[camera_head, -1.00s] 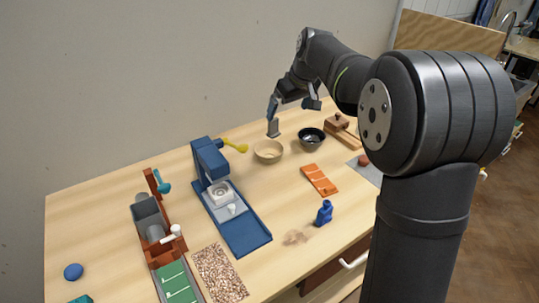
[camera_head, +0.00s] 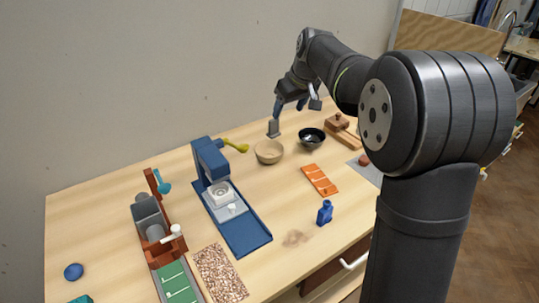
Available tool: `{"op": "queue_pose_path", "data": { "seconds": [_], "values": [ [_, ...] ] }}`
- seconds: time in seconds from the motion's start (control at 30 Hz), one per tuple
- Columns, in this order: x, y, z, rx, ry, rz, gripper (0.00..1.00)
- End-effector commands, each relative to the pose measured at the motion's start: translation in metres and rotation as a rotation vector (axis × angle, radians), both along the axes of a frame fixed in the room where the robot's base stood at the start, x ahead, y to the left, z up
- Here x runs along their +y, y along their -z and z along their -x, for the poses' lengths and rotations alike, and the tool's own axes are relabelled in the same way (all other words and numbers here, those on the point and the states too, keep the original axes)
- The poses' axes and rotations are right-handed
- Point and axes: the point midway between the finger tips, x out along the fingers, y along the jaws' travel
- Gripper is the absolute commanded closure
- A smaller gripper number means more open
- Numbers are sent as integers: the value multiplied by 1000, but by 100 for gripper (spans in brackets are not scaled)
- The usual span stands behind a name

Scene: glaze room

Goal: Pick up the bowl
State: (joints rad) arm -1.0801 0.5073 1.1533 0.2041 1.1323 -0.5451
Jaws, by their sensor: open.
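Two bowls stand side by side on the wooden table: a tan bowl (camera_head: 269,152) and a dark bowl (camera_head: 312,139) to its right. Both are upright, and the inside of each is partly visible. My gripper (camera_head: 296,109) is open above and behind the bowls, its fingers pointing down. It appears apart from both bowls, nearer in the picture to the dark one. No object shows between its fingers.
A small grey upright piece (camera_head: 273,129) stands behind the tan bowl. A yellow-handled tool (camera_head: 236,145) and blue machine (camera_head: 232,215) are left. A wooden block tool (camera_head: 343,132) is right. An orange strip (camera_head: 320,180) and blue bottle (camera_head: 325,213) lie nearer.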

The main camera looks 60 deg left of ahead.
Motion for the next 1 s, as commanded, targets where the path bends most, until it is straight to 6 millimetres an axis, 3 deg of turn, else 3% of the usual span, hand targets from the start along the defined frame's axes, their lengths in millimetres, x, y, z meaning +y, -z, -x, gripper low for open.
{"op": "queue_pose_path", "data": {
  "seconds": [0.03, 0.17, 0.47, 0.57, 0.8, 1.0],
  "values": [
    [0, 0, 0, 0, 0, 0, 45],
    [0, 0, 0, 0, 0, 0, 70],
    [3, 2, 3, -6, -9, 11, 70],
    [17, 10, 17, -37, -53, 67, 70],
    [64, 35, 70, -207, -182, 278, 70],
    [79, 43, 91, -294, -212, 360, 70]
  ]
}}
